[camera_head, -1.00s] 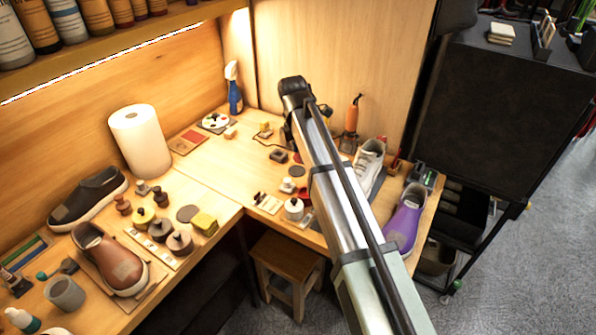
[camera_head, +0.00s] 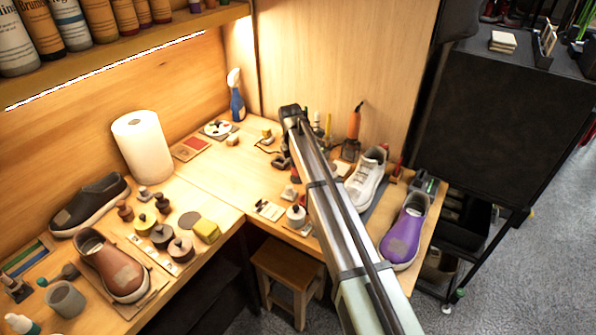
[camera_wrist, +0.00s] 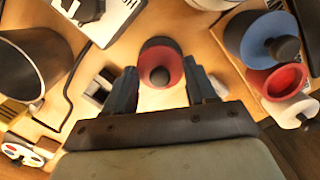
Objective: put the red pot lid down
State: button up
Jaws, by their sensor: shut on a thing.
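The red pot lid (camera_wrist: 175,64), with a dark round knob (camera_wrist: 159,76), is between the two dark fingers of my gripper (camera_wrist: 160,84) in the wrist view. My gripper is shut on it. A patch of red (camera_head: 295,174) shows beside my arm in the head view, low over the right-hand bench; my arm hides most of that spot. I cannot tell whether the lid touches the bench top.
In the wrist view, a blue lid (camera_wrist: 250,32) and an open red pot (camera_wrist: 290,77) stand at right. A grey block (camera_wrist: 98,86) lies just left of my fingers. In the head view, a white sneaker (camera_head: 367,180) and purple shoe (camera_head: 405,232) stand right of my arm.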

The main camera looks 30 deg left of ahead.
aim_at(294, 172)
jog(key=shift+f, duration=1.2)
jog(key=shift+f, duration=0.15)
jog(key=o, duration=1)
jog(key=r, duration=0.8)
jog(key=s+a+r, duration=0.1)
jog(key=r, duration=0.3)
jog(key=shift+s+r, duration=0.1)
jog(key=shift+r, duration=0.05)
jog(key=shift+d, duration=0.1)
